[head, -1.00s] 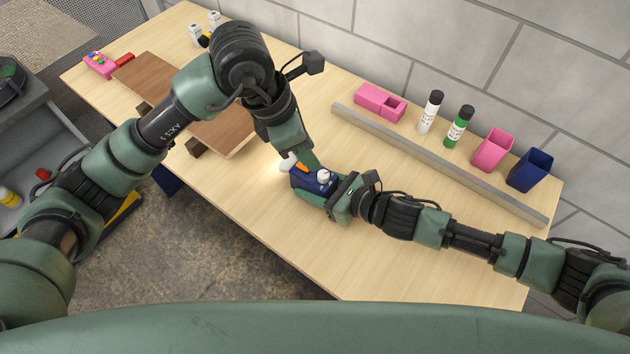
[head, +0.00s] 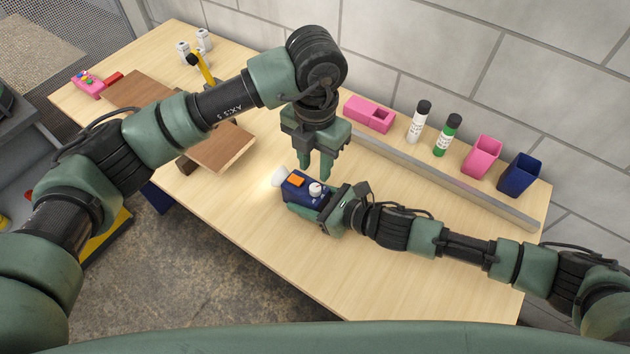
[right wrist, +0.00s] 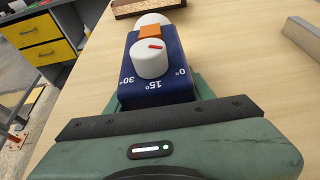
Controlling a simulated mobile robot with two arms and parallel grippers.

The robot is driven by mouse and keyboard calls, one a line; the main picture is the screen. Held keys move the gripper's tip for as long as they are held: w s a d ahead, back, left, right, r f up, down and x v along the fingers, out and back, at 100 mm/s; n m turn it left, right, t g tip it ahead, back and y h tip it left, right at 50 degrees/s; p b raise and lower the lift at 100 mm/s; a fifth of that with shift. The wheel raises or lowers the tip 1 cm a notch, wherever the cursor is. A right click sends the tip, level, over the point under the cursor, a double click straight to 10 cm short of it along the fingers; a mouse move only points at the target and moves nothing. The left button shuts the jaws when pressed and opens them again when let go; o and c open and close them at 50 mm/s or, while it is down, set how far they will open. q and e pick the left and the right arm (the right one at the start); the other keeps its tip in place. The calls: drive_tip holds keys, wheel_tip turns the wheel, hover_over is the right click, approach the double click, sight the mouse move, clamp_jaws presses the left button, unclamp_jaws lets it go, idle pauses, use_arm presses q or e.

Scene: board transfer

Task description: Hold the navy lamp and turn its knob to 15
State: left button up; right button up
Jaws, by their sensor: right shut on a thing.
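The navy lamp (head: 303,190) has a white head (head: 279,177), an orange block on top and a white knob (head: 315,188). Light glows on the table by its head. My right gripper (head: 317,203) is shut around the lamp's body. In the right wrist view the navy lamp (right wrist: 176,92) carries the marks 30°, 15° and 0° from left to right, and the knob (right wrist: 150,64) has a red line slanting toward the right, not toward the 15° mark. My left gripper (head: 315,175) points down above and behind the lamp, fingers apart and empty.
A grey rail (head: 450,182) runs along the back. Beyond it are a pink box (head: 369,113), two bottles (head: 418,122), a pink cup (head: 481,156) and a navy cup (head: 520,175). A brown board (head: 215,145) lies left. The front right of the table (head: 390,270) is clear.

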sight(315, 187)
use_arm(q)
wheel_tip(315, 187, down, 7)
idle(0.3)
clamp_jaws()
